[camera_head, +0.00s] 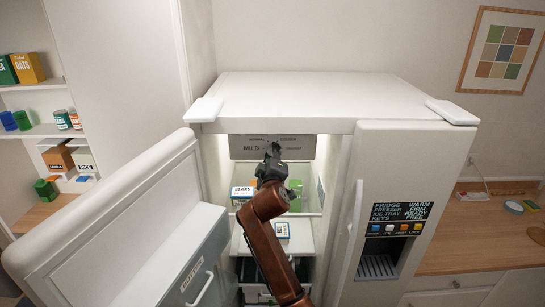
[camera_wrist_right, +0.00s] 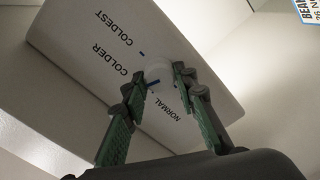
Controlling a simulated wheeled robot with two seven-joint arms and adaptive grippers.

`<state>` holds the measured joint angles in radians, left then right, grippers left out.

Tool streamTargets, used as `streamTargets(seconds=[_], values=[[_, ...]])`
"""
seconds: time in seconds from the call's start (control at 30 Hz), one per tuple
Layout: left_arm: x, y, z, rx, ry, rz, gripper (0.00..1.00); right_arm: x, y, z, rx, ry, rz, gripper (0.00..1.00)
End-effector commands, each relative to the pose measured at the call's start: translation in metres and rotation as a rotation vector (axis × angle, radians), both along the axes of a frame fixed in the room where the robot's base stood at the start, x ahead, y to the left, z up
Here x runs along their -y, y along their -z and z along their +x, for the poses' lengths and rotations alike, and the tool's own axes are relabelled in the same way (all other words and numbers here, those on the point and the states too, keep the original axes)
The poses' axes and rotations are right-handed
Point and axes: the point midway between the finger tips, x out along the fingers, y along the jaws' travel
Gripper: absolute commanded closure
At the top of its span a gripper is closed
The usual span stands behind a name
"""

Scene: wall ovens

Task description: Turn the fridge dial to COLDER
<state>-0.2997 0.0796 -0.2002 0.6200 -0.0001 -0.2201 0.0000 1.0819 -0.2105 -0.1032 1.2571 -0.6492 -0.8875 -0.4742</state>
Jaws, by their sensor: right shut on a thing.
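The dial panel (camera_head: 302,155) is a grey strip at the top inside the open fridge, with printed labels including MILD. In the right wrist view the panel (camera_wrist_right: 85,45) shows COLDEST, COLDER and NORMAL. The dial (camera_wrist_right: 158,72) is a small round white knob on it. A short blue mark shows at the knob's edge, between the COLDER and NORMAL words; another dark mark lies toward COLDEST. My right gripper (camera_wrist_right: 160,80) has its fingertips on either side of the knob, shut on it. In the head view the gripper (camera_head: 272,150) covers the dial. My left gripper is out of view.
The fridge door (camera_head: 110,220) stands open at the left, with a butter compartment. The closed freezer door (camera_head: 390,160) with its dispenser is at the right. Below my arm are shelves with a beans box (camera_head: 242,192) and other food.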

Motion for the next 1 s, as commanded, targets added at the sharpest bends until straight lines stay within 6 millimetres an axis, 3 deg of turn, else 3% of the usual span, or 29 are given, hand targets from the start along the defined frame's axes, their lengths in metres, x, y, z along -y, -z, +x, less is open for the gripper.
streamTargets(seconds=[0.4,0.9,0.93,1.0], values=[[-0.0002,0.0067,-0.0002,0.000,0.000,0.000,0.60,0.0003,0.0029,0.0004,-0.006,0.001,0.168,0.98],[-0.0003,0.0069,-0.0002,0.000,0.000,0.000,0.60,0.0003,0.0030,0.0005,-0.007,0.001,0.184,0.98],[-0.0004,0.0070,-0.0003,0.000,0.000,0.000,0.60,0.0003,0.0030,0.0005,-0.007,0.001,0.184,0.73],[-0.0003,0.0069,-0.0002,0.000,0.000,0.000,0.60,0.0003,0.0030,0.0005,-0.007,0.001,0.184,0.68]])
